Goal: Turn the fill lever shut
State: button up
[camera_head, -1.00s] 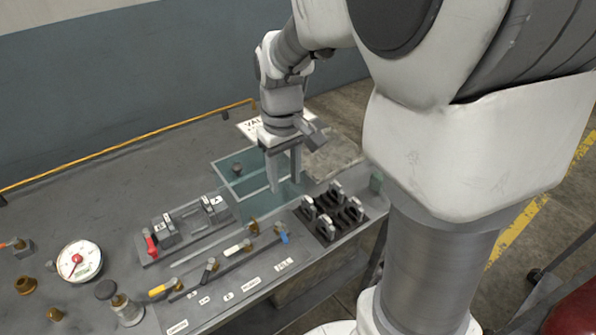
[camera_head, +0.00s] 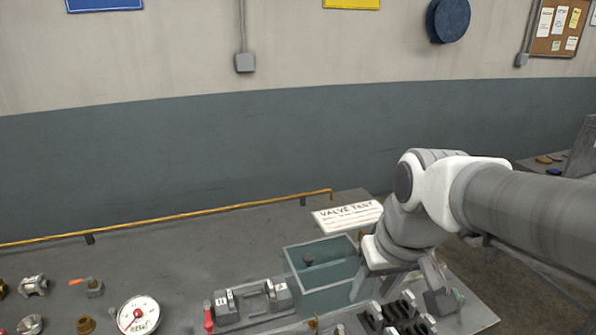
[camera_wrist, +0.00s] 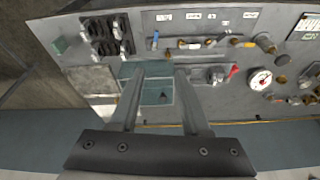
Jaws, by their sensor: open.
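The lever row on the front panel shows in the wrist view: a blue-handled lever (camera_wrist: 155,40), a white-handled one (camera_wrist: 194,44) and a yellow-handled one (camera_wrist: 235,41). The small label plate (camera_wrist: 165,17) by the blue lever is too small to read now; the earlier head view seems to read FILL there. In the head view the levers are almost wholly below the picture's edge. My gripper (camera_wrist: 159,70) is open and empty, fingers apart over the clear tank (camera_wrist: 158,93), away from the levers. It also shows in the head view (camera_head: 397,304).
Black clips (camera_head: 398,316) stand beside my gripper. A grey fixture with a red handle (camera_head: 208,318) and a pressure gauge (camera_head: 138,315) lie left of the tank. A VALVE TEST sign (camera_head: 347,216) and a yellow rail (camera_head: 200,218) are at the back.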

jog(key=shift+m+t+h, duration=0.3)
jog(key=shift+m+t, duration=0.2)
jog(key=shift+t, duration=0.4)
jog(key=shift+s+r, duration=0.25)
jog(key=shift+s, duration=0.6)
jog(key=shift+s+r, duration=0.25)
jog(key=shift+s, duration=0.55)
jog(key=shift+s+r, duration=0.25)
jog(key=shift+s, duration=0.6)
